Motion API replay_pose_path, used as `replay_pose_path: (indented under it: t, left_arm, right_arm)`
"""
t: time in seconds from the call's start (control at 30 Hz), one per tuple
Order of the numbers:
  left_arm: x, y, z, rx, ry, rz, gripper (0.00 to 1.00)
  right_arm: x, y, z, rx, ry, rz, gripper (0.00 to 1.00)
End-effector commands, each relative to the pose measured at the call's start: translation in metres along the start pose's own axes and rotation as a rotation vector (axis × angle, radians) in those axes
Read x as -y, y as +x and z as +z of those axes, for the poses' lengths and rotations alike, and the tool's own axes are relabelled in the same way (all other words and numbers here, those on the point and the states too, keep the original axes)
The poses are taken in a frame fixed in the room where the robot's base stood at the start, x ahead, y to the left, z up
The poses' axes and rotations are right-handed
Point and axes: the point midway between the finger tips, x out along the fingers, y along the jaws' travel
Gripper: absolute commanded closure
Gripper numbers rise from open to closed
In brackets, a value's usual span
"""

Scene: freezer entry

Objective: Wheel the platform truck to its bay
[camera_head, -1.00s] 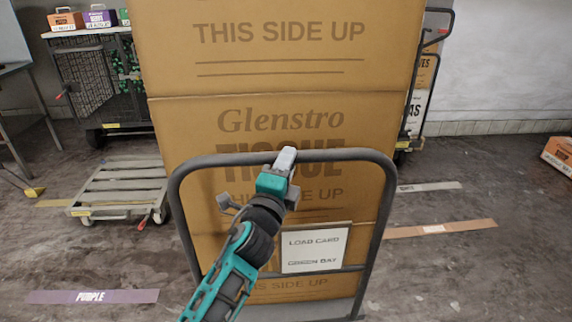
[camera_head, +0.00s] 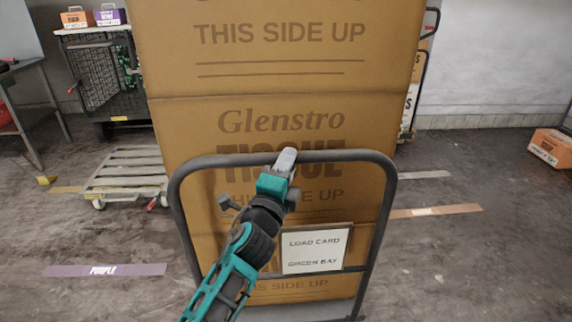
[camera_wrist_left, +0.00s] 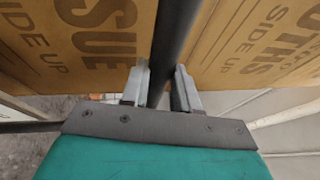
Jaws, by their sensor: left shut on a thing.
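The platform truck (camera_head: 345,156) stands in front of me, with a dark tubular push handle and tall cardboard cartons (camera_head: 270,60) stacked on it. The cartons read "THIS SIDE UP" and "Glenstro TISSUE". A load card (camera_head: 316,250) on the handle frame reads "GREEN BAY". My left gripper (camera_head: 286,161) is shut on the top bar of the handle, near its middle. In the left wrist view, the bar (camera_wrist_left: 172,45) runs between the two fingers (camera_wrist_left: 160,85). The stack hides the floor straight ahead. My right gripper is not in view.
A low flat cart (camera_head: 128,172) and a mesh cage trolley (camera_head: 103,75) stand at left. A purple strip (camera_head: 104,270) lies at front left, an orange strip (camera_head: 436,211) at right. An orange box (camera_head: 550,147) sits far right. Floor at right is mostly clear.

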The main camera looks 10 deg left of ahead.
Motion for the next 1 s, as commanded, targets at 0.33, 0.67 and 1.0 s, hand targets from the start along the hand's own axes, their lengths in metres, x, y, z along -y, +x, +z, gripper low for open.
replay_pose_path:
  t: [0.33,0.67,1.0]
  left_arm:
    - [0.0121,0.0034,-0.0003,-0.004,0.0,-0.026,1.0]
    - [0.012,0.0034,-0.0004,-0.004,0.0,-0.026,0.65]
    - [0.0075,0.0025,0.0005,-0.001,0.0,-0.016,0.45]
  right_arm:
    - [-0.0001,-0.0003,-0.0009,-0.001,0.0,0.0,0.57]
    - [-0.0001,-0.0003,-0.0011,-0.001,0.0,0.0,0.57]
    - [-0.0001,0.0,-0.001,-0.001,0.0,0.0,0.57]
